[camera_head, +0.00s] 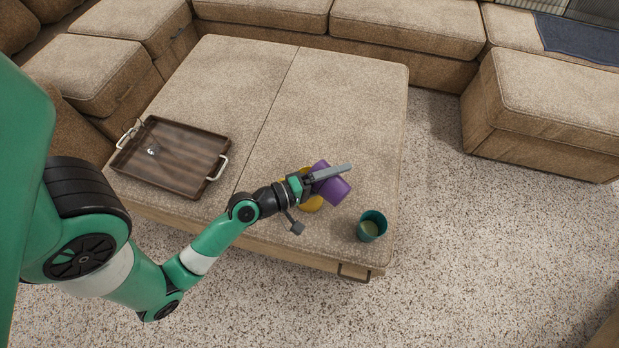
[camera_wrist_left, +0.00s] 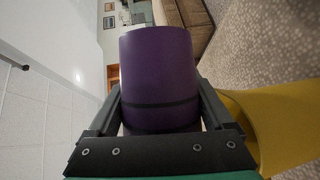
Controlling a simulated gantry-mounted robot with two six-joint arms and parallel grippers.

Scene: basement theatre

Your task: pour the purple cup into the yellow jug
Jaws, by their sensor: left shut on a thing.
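The purple cup (camera_head: 336,190) is held tilted in my left gripper (camera_head: 322,176), near the front right of the large ottoman. The yellow jug (camera_head: 312,204) is below and beside it, mostly hidden by my wrist and the cup. In the left wrist view the purple cup (camera_wrist_left: 160,70) sits between both fingers, and the yellow jug (camera_wrist_left: 272,125) shows at the right, close to the right finger. The cup's inside and the jug's opening are hidden, so I cannot tell whether anything is flowing. My right gripper is not in view.
A teal cup (camera_head: 371,226) with something pale inside stands right of the jug, near the ottoman's edge. A brown tray (camera_head: 172,180) with metal handles and a small shiny item lies at the left. The back of the ottoman (camera_head: 330,90) is clear; sofas surround it.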

